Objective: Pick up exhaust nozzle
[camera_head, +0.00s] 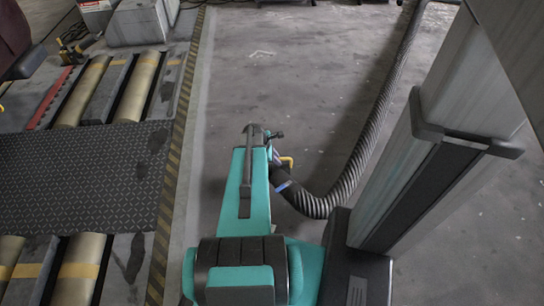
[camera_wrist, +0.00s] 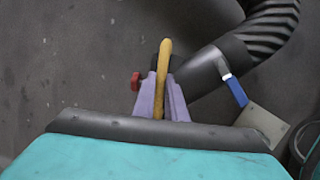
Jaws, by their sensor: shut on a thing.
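The exhaust nozzle (camera_wrist: 203,71) is a dark tube at the end of a ribbed black hose, with a yellow handle (camera_wrist: 165,60) and a blue lever (camera_wrist: 236,90). My gripper (camera_wrist: 160,98), with its purple-grey fingers, is shut on the yellow handle in the wrist view. A small red knob (camera_wrist: 135,81) shows just left of the fingers. In the head view the nozzle (camera_head: 281,178) lies just right of the far end of my teal arm, which hides part of it. Its yellow handle (camera_head: 288,161) shows there beside my gripper (camera_head: 277,157).
The ribbed hose (camera_head: 362,150) curves from the nozzle up to the top right. Dyno rollers (camera_head: 138,87) and a dark tread plate (camera_head: 80,170) lie at left, edged by a striped yellow-black strip (camera_head: 176,160). Grey floor (camera_head: 290,65) beyond the arm is clear.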

